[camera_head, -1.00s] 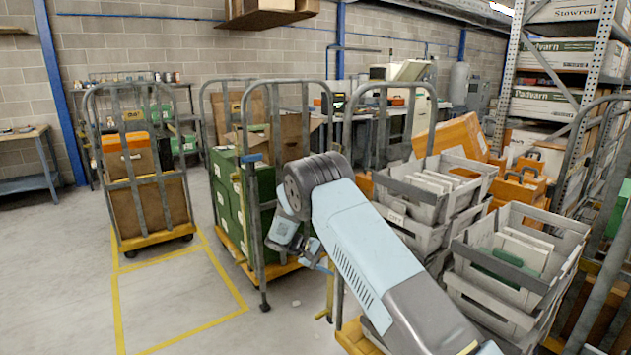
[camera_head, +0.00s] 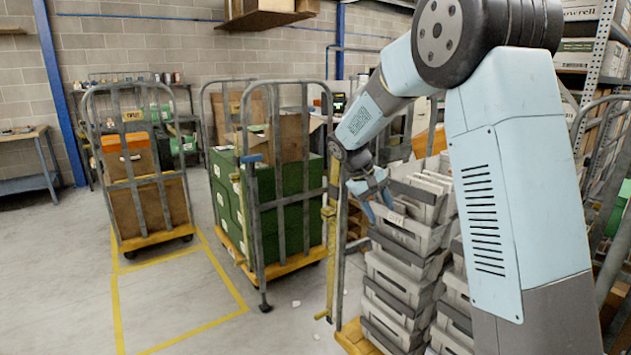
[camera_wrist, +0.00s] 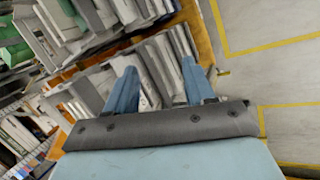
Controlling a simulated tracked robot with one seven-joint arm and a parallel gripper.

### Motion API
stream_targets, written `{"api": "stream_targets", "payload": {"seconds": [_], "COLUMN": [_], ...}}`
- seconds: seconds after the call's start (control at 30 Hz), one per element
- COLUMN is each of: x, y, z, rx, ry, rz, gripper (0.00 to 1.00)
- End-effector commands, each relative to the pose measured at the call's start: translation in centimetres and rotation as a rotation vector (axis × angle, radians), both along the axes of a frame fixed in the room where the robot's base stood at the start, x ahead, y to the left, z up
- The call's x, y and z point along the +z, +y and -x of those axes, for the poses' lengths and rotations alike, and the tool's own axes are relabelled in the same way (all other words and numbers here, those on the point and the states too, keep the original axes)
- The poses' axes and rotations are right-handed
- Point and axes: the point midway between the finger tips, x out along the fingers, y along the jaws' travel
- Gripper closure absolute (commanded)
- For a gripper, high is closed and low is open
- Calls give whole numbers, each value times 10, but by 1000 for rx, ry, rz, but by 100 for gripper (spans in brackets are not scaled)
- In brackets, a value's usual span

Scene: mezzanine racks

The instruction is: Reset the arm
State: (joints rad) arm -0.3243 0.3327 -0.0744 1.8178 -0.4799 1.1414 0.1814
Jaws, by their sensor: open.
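My gripper (camera_head: 377,203) hangs from the raised, bent arm at the right of the head view. It is beside the upper left corner of a stack of grey crates (camera_head: 385,279). In the wrist view my gripper (camera_wrist: 157,80) shows two blue fingers spread apart with nothing held between them. Crates holding white files (camera_wrist: 75,25) lie beyond the fingertips. Whether a finger touches a crate I cannot tell.
A roll cage with green boxes (camera_head: 290,223) stands left of my gripper. Another cage with brown boxes (camera_head: 150,209) is farther left. Yellow-lined floor (camera_head: 180,295) between and before them is mostly clear. Metal racking (camera_head: 592,65) stands at the right.

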Motion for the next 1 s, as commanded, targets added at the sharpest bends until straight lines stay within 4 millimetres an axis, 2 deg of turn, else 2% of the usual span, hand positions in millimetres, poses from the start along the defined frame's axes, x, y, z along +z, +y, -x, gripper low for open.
{"api": "stream_targets", "payload": {"seconds": [0.03, 0.2, 0.5, 0.7, 1.0], "x": [13, 44, 88, 107, 121], "y": [-7, -23, -46, -56, -65], "z": [12, 50, 121, 171, 246], "rx": [-10, -40, -84, -108, -141], "ry": [-17, -62, -156, -225, -337], "rz": [-24, -100, -225, -302, -404], "gripper": [46, 46, 46, 46, 46]}}
